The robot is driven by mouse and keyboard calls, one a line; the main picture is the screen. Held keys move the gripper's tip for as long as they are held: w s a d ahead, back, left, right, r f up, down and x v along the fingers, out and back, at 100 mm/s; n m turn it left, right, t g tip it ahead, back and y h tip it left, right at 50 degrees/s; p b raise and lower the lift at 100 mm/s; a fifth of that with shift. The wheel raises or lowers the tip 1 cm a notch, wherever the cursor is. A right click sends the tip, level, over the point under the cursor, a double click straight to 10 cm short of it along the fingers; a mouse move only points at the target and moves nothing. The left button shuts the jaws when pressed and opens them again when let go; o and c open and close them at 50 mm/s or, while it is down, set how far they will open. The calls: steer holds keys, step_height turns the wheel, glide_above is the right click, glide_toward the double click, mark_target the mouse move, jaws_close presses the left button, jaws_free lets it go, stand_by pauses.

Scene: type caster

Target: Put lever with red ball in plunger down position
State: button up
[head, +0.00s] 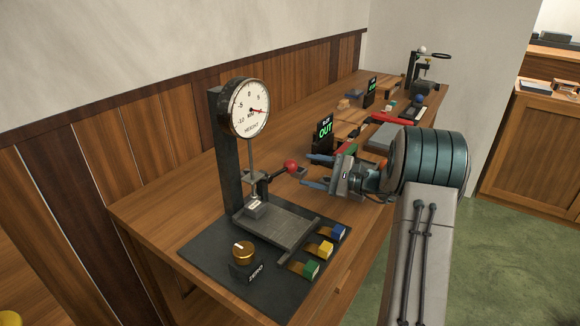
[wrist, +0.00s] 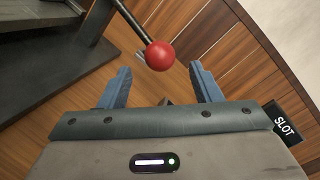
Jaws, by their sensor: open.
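The lever's red ball (head: 291,166) sits at the end of a dark rod on the right side of the height gauge (head: 229,150). The rod slopes up from the gauge post to the ball. The gauge has a round dial (head: 249,107) on top, and its plunger (head: 251,165) runs down to a small block on the plate. My gripper (head: 312,170) is open, just right of the ball. In the wrist view the red ball (wrist: 160,56) is ahead of my open fingers (wrist: 159,86), roughly centred between them and a little beyond the tips. It appears not gripped.
A brass knob (head: 243,253) marked ZERO and blue, yellow and green blocks (head: 325,248) are on the gauge's dark base. A SLOT sign (wrist: 285,125) shows in the wrist view.

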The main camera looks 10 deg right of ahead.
mark_target(290, 166)
steer(key=x, duration=0.7)
jaws_close()
steer(key=shift+d+r, duration=0.1)
step_height(290, 166, up, 2)
steer(key=n+b, duration=0.3)
steer(key=b, duration=0.1)
steer(key=shift+r+h, duration=0.2)
steer(key=shift+h, duration=0.1)
steer(key=shift+s+a+r+n+h+b, duration=0.1)
steer(key=shift+s+r+n+h+b, duration=0.05)
steer(key=shift+r+n+b, duration=0.5)
steer(key=shift+s+a+r+n+h+b, duration=0.2)
steer(key=shift+r+n+b, duration=0.35)
steer(key=shift+b, duration=0.2)
steer(key=shift+s+a+r+n+h+b, duration=0.1)
steer(key=shift+r+n+h+b, duration=0.05)
steer(key=shift+r+n+b, duration=0.45)
steer(key=shift+w+r, duration=0.1)
